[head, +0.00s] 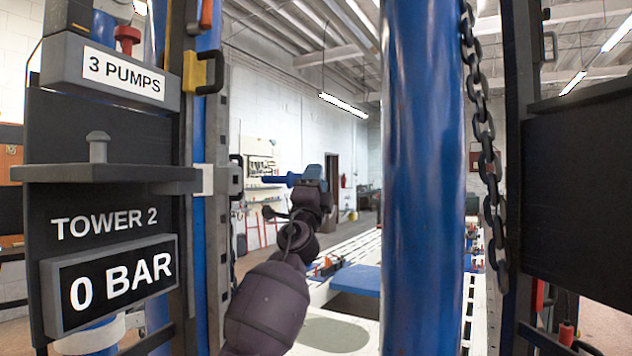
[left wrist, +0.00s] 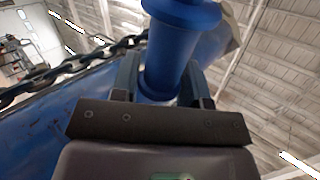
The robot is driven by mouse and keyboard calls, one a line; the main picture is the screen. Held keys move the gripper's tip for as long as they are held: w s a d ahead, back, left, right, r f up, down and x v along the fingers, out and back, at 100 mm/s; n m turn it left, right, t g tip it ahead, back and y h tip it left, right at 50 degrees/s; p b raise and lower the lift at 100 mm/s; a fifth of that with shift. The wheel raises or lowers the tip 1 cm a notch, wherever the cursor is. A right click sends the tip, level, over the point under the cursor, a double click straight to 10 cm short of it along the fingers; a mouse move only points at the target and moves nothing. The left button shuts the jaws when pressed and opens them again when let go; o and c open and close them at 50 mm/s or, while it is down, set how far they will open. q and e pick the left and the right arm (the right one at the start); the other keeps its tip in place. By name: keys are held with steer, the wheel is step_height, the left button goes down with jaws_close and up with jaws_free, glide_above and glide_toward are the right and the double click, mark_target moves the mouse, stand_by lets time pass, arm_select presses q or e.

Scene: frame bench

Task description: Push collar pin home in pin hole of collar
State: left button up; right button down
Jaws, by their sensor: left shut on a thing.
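My left gripper (head: 316,178) is raised in the middle of the head view and shut on a blue pin, the collar pin (head: 278,180). The pin lies about level, its free end pointing left. In the left wrist view the pin (left wrist: 182,45) stands out between the two fingers and has a wider flange. A grey block with a bracket (head: 222,180) on the left upright may be the collar. In the head view a gap shows between it and the pin's tip. I cannot make out the pin hole. My right gripper is not in view.
A thick blue column (head: 422,190) stands right of my left arm, with a hanging chain (head: 482,130) beside it. The left tower has a grey ledge (head: 105,174) and a "0 BAR" display (head: 110,285). A dark panel (head: 580,190) stands at the right.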

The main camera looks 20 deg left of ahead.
mark_target(290, 184)
arm_select(q)
steer(key=shift+s+a, duration=0.15)
steer(key=shift+a, duration=2.75)
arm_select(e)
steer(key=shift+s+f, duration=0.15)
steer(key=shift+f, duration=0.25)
arm_select(q)
steer(key=shift+b, duration=0.3)
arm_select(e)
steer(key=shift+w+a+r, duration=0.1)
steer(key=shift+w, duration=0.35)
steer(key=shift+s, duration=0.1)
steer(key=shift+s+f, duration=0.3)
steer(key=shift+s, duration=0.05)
arm_select(q)
steer(key=shift+s+r, duration=0.1)
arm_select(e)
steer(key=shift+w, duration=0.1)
